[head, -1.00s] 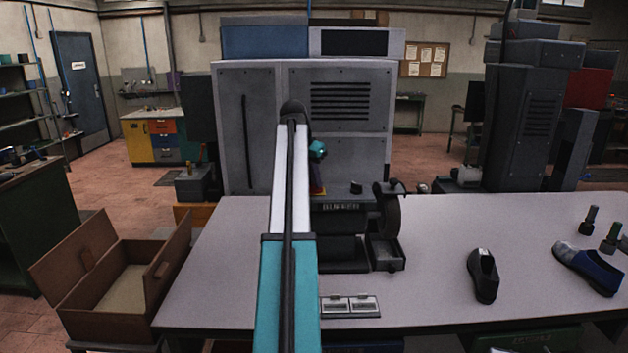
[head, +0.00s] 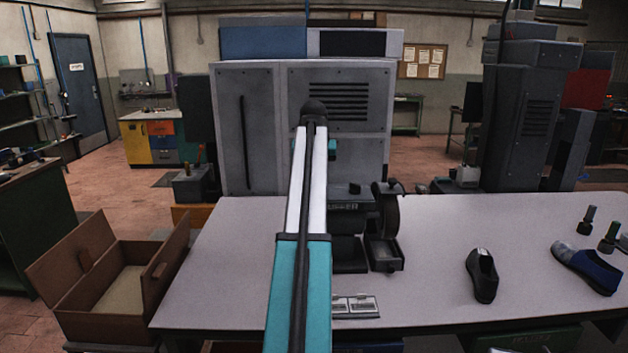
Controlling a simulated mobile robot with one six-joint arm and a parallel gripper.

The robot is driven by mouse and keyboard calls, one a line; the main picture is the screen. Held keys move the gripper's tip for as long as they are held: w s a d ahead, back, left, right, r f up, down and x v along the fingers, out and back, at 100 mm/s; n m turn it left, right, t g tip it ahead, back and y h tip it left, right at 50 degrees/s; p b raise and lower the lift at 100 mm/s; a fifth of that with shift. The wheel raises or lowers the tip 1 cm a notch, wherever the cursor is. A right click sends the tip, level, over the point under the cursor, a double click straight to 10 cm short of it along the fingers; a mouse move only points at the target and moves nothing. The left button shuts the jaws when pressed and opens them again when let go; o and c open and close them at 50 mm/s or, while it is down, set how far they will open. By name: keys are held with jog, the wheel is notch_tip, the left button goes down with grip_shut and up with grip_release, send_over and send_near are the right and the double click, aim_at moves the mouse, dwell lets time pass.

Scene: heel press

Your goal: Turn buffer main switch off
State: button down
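The buffer (head: 349,222) is a dark bench machine on the grey table, with a partly covered name label on its front and a round wheel (head: 391,215) at its right side. A small black knob (head: 354,188) sits on its top. My arm (head: 300,262) reaches forward from the bottom of the picture and covers the buffer's left part. The main switch cannot be made out; that left part is hidden. A small teal part of my arm (head: 331,148) shows right of the arm's far end. My gripper's fingers are hidden behind the arm.
The table (head: 430,285) holds a black shoe (head: 482,276), a blue-grey shoe (head: 587,266), dark bottle-like items (head: 588,219) and a small plate (head: 356,306). An open brown box (head: 120,280) stands left of it. A tall grey cabinet (head: 250,125) rises behind.

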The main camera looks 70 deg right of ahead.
jog(key=shift+w, duration=0.1)
dwell(0.3)
jog(key=c, duration=1.8)
grip_release()
jog(key=shift+r, duration=0.1)
jog(key=shift+b+v, duration=1.95)
jog(key=shift+v, duration=4.9)
